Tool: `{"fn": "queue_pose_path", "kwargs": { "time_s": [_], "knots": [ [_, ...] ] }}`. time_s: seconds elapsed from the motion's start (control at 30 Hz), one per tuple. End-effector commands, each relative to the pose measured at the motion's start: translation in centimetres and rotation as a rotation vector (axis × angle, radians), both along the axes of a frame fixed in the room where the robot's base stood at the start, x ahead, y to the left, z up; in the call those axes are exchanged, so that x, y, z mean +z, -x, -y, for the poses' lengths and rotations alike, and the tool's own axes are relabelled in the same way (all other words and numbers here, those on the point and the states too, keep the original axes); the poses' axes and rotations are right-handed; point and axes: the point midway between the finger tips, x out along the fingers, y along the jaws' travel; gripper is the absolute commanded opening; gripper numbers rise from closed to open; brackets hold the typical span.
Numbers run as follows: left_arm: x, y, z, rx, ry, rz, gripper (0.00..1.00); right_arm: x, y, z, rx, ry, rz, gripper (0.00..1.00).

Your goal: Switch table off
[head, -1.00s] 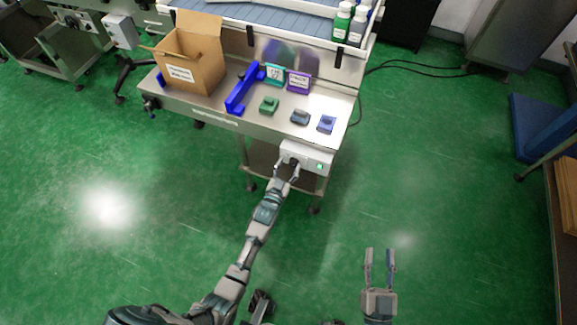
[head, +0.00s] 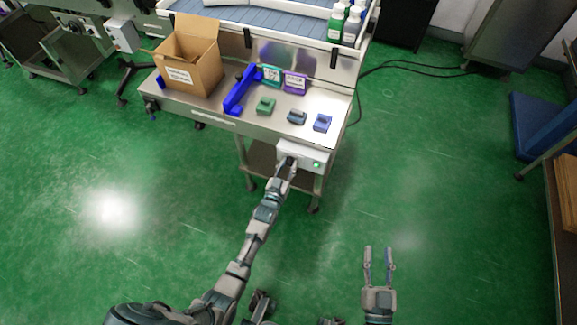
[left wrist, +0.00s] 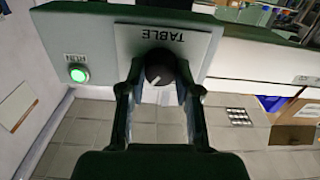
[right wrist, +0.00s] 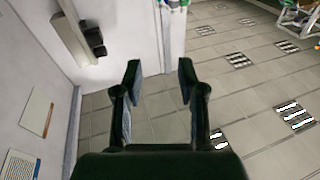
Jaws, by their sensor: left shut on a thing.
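A light grey control box (head: 304,156) is mounted below the front edge of the steel table (head: 228,121). In the left wrist view its plate reads TABLE above a black round knob (left wrist: 160,68) with a white mark. A green lamp (left wrist: 78,74) glows on the box; it also shows lit in the head view (head: 317,164). My left gripper (head: 289,163) is at the box with its fingers on both sides of the knob, shut on it (left wrist: 158,88). My right gripper (head: 378,250) is open and empty over the floor, away from the table; its fingers are apart in its wrist view (right wrist: 158,75).
On the table are a cardboard box (head: 190,70), a blue holder (head: 240,92), teal and purple boxes, and small green, grey and blue pieces (head: 322,123). Bottles (head: 336,22) stand at the back.

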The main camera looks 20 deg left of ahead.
Motion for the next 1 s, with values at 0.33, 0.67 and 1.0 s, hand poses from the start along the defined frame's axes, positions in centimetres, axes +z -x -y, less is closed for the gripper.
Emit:
{"fn": "queue_pose_path", "kwargs": {
  "time_s": [0.33, 0.67, 1.0],
  "knots": [
    [-0.2, 0.1, 0.4, -0.006, 0.320, -0.017, 0.00, -2.2, 0.1, 0.3, -0.001, 0.046, -0.159, 0.40],
    [-0.5, 0.1, 0.3, -0.003, 0.634, -0.031, 0.00, -3.3, 0.3, 0.4, -0.001, 0.065, -0.225, 0.40],
    [-0.7, 0.2, 0.3, -0.002, 0.956, -0.043, 0.00, -3.1, 0.1, 0.3, -0.001, 0.058, -0.204, 0.40]
  ]
}}
